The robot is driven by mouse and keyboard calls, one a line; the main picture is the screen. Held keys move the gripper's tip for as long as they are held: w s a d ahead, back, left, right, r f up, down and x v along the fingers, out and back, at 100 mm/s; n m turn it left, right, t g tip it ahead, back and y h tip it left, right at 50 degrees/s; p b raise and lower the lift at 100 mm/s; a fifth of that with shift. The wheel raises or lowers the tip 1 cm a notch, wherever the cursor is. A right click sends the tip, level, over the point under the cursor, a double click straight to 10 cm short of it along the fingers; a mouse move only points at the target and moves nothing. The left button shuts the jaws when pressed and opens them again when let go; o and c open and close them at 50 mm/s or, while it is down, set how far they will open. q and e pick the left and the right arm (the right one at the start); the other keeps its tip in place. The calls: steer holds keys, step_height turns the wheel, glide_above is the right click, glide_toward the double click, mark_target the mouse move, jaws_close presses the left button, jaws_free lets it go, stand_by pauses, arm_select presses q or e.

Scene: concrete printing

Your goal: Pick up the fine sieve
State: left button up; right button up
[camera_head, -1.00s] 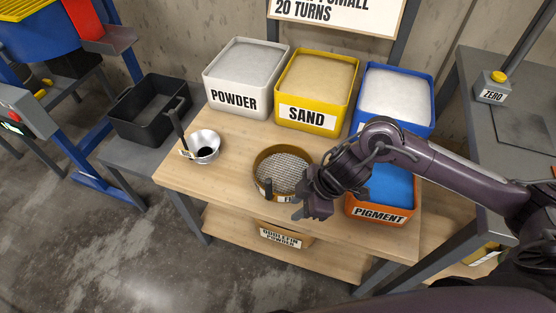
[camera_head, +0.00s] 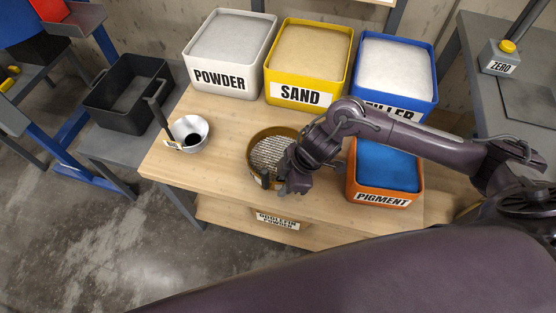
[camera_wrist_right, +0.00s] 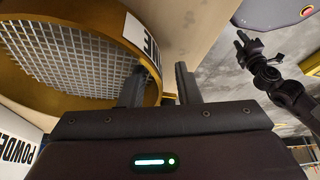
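The fine sieve (camera_head: 268,150) is a round brown-gold ring with a wire mesh, on the front middle of the wooden table. A small dark upright piece (camera_head: 265,181) shows at its front rim. My right gripper (camera_head: 280,187) is at the sieve's front right edge. In the right wrist view, the sieve's rim (camera_wrist_right: 110,18) and part of its white label fill the upper left. There my right gripper's fingers (camera_wrist_right: 160,86) are apart, one in front of the mesh and one beside the ring. Contact is unclear. A dark gripper at the right, seemingly my left (camera_wrist_right: 243,42), is too small to judge.
Powder (camera_head: 229,79), sand (camera_head: 300,97) and filler (camera_head: 394,104) bins line the table's back. The orange pigment bin (camera_head: 381,198) stands right of the sieve. A black tray (camera_head: 128,112) is farther left.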

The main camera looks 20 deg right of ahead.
jaws_close()
steer(key=shift+r, duration=0.15)
stand_by(0.4)
